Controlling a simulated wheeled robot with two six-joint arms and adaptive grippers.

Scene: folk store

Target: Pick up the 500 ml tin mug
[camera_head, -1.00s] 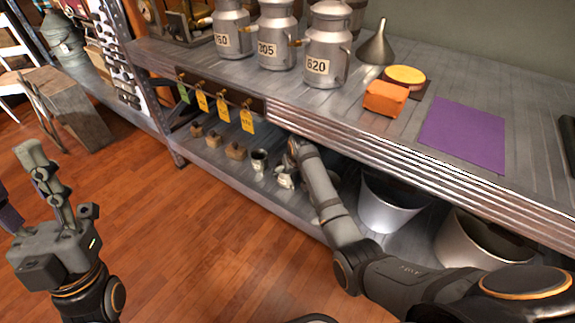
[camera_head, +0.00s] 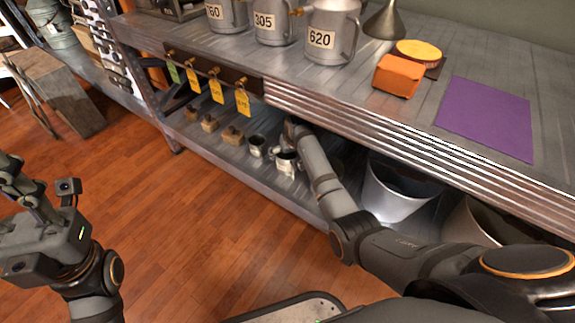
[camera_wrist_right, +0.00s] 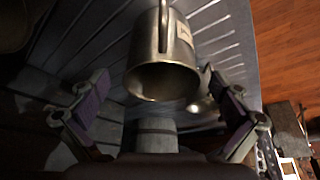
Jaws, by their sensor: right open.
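Two small metal mugs stand on the lower shelf in the head view: one on the left (camera_head: 257,146) and one on the right (camera_head: 287,162). My right gripper (camera_wrist_right: 156,80) is open, and in the right wrist view a tin mug (camera_wrist_right: 160,82) fills the space between and ahead of its fingers. That mug has a handle and a pale label, too small to read. I cannot tell whether the fingers touch it. In the head view my right gripper is mostly hidden behind its arm, beside the right mug. My left gripper (camera_head: 18,178) is at the left edge, partly cut off.
The counter (camera_head: 330,90) overhangs the lower shelf, with yellow tags (camera_head: 216,91) hanging from its edge. Small wooden blocks (camera_head: 209,124) stand left of the mugs. A metal bucket (camera_head: 393,200) stands to the right. Milk cans (camera_head: 333,28) and an orange box (camera_head: 398,76) stand on the counter.

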